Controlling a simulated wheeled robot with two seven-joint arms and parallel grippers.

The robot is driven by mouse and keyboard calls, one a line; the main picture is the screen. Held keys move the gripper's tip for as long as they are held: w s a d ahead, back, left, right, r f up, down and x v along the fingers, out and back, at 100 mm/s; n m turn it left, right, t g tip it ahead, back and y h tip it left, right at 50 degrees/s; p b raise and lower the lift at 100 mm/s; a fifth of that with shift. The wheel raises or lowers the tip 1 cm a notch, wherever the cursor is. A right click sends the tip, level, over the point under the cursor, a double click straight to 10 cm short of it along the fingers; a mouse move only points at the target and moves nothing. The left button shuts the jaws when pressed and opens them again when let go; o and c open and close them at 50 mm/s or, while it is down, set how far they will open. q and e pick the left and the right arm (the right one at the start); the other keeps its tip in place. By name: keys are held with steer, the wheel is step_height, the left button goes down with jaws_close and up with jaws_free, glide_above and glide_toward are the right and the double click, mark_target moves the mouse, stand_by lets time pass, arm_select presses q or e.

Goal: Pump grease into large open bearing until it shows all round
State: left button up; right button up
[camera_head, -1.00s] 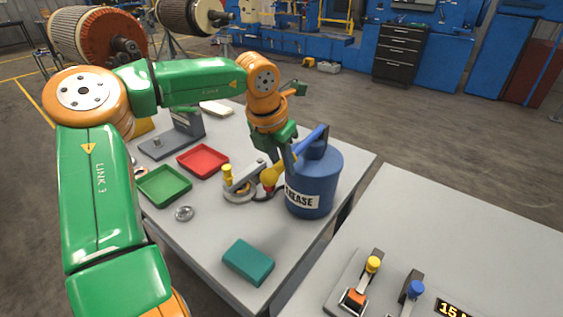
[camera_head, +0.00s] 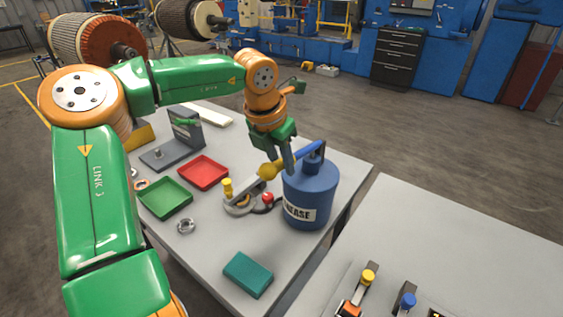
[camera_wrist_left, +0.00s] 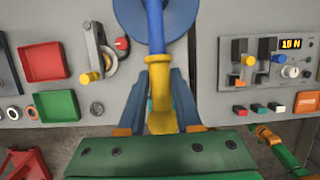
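The blue grease can (camera_head: 312,203) stands on the left table, its lever (camera_head: 304,152) ending in a yellow grip (camera_head: 267,171). My left gripper (camera_head: 284,160) is at this lever; in the left wrist view its fingers (camera_wrist_left: 162,98) flank the yellow grip (camera_wrist_left: 160,75) closely on both sides and look shut on it. A large bearing ring (camera_head: 238,207) lies left of the can under a grey fixture with a yellow knob; it also shows in the wrist view (camera_wrist_left: 109,63). Grease round the ring is too small to make out.
A red tray (camera_head: 203,173), a green tray (camera_head: 165,198), a small bearing (camera_head: 186,226), a teal block (camera_head: 248,275) and a grey stand (camera_head: 180,150) share the table. A second table (camera_head: 450,235) holds levers and a display.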

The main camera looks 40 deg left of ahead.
arm_select(q)
steer(key=o, duration=0.4)
steer(key=shift+s, duration=0.1)
steer(key=shift+r, duration=0.1)
step_height(320, 180, up, 7)
steer(key=p, duration=0.6)
steer(key=shift+r, duration=0.1)
steer(key=shift+f, duration=0.2)
